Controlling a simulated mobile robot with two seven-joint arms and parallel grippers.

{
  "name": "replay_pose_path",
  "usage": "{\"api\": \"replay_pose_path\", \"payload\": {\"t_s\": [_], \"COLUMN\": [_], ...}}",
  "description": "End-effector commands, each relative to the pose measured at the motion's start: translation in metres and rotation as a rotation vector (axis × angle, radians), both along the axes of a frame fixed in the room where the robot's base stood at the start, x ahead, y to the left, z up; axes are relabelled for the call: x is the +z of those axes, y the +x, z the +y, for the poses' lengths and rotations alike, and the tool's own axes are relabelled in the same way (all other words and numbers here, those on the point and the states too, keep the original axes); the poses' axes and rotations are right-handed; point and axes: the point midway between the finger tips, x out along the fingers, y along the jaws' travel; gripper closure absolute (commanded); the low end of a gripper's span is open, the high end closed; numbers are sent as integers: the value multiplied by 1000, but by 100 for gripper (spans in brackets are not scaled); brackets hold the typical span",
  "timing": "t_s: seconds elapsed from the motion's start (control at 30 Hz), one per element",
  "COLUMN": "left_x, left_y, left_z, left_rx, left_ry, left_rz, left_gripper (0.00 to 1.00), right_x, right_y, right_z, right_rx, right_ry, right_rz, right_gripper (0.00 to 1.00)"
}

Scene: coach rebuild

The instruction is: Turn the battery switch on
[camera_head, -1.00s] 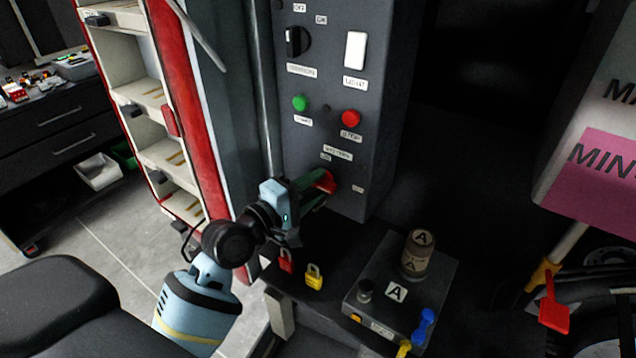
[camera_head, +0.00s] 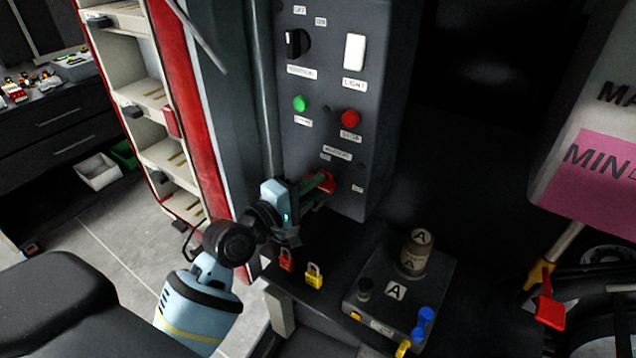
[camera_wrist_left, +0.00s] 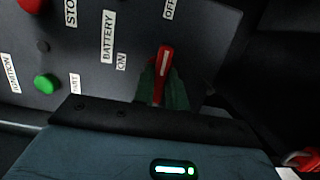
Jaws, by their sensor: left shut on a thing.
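The battery switch is a red handle (camera_head: 329,186) low on the dark control panel, below the BATTERY label. It also shows in the left wrist view (camera_wrist_left: 164,58), between the ON label (camera_wrist_left: 121,62) at left and the OFF label (camera_wrist_left: 168,9) at upper right. My left gripper (camera_head: 316,184) reaches it from the left, its green fingers shut on the handle. In the left wrist view the fingers (camera_wrist_left: 162,88) cover the handle's lower part, so its pivot is partly hidden. My right gripper is not in view.
The panel (camera_head: 375,90) also carries a black ignition knob (camera_head: 293,43), a white light switch (camera_head: 355,51), a green button (camera_head: 300,103) and a red stop button (camera_head: 350,119). Red (camera_head: 286,262) and yellow (camera_head: 314,278) padlocks and a battery box (camera_head: 440,270) sit below.

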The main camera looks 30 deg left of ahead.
Motion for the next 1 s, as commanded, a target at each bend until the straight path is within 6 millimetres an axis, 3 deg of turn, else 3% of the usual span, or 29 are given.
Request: {"api": "replay_pose_path", "payload": {"t_s": [0.73, 1.0], "left_x": [0, -1], "left_y": [0, 0], "left_z": [-1, 0], "left_rx": [0, 0], "left_ry": [-463, -513], "left_rz": [62, 71], "left_gripper": [100, 100], "right_x": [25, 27], "right_y": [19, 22], "right_z": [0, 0], "right_rx": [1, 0], "right_ry": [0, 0], "right_rz": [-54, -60], "right_gripper": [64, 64]}}
